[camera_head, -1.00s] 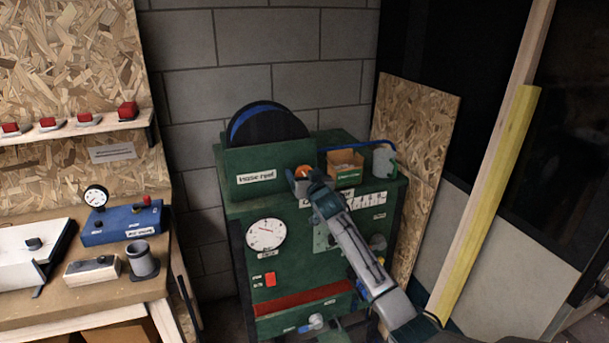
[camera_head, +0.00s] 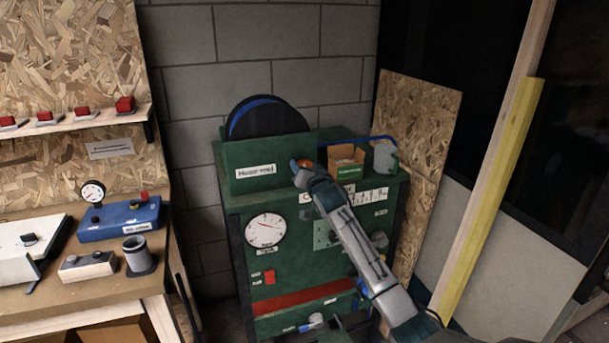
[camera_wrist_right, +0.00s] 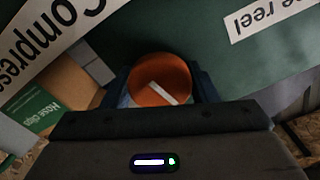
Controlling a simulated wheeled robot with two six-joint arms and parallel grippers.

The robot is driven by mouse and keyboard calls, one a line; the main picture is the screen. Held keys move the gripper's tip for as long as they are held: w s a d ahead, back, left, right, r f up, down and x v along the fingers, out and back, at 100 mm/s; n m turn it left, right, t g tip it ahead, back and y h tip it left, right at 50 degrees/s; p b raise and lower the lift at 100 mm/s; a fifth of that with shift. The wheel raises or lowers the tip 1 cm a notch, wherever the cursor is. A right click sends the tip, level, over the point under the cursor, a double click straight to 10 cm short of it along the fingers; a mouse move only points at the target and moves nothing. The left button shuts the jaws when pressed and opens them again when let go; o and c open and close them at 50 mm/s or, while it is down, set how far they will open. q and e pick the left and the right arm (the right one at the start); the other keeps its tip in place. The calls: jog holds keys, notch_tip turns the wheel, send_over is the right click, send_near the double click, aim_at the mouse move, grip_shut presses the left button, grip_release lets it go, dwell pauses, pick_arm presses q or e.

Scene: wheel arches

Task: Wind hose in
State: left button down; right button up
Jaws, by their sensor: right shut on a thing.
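The hose reel (camera_head: 265,118) is a dark disc with a blue hose band, standing in a green housing (camera_head: 235,157) labelled "Hose reel" on top of the green cabinet. An orange round knob (camera_wrist_right: 160,80) with a white mark sits between the fingers of my right gripper (camera_wrist_right: 160,88) in the right wrist view. My right gripper (camera_head: 299,168) is shut on this knob at the right side of the reel housing; in the head view the gripper hides most of the knob. The blue hose (camera_head: 355,139) runs along the cabinet top to the right. My left gripper is not in view.
A cardboard box (camera_head: 345,163) of hose clips and a grey container (camera_head: 384,157) stand right of the knob. The cabinet front bears a white gauge (camera_head: 265,230). A workbench (camera_head: 110,293) stands at left, and a yellow-faced post (camera_head: 490,200) at right.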

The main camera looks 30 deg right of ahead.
jog(key=shift+m+b, duration=0.75)
jog(key=shift+m, duration=0.45)
jog(key=o, duration=1)
jog(key=shift+s, duration=0.1)
